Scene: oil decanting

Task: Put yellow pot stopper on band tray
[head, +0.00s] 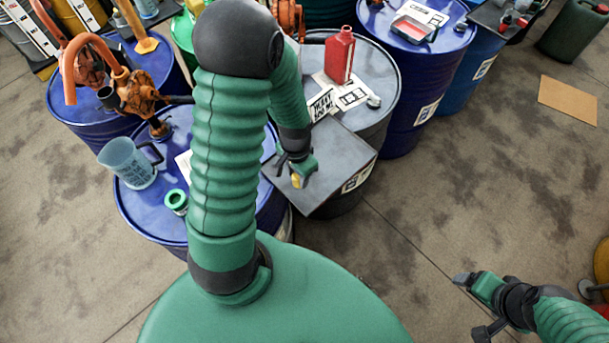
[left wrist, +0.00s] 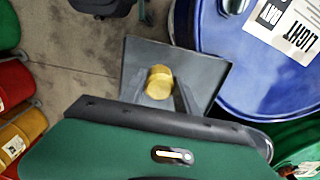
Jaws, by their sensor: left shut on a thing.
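The yellow pot stopper (head: 296,181) is a small yellow cylinder. It sits between the fingers of my left gripper (head: 299,178), which is shut on it. In the left wrist view the stopper (left wrist: 158,82) shows between the two dark fingers, over the grey tray. The band tray (head: 335,170) is a flat dark grey plate beside the drums; it also shows in the left wrist view (left wrist: 205,72). I cannot tell whether the stopper touches the tray.
A blue drum (head: 140,205) holds a measuring jug (head: 127,162) and a green ring-shaped item (head: 176,201). A grey-topped drum (head: 380,75) behind the tray carries a red bottle (head: 340,54) and labels. Open floor (head: 450,200) lies to the right.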

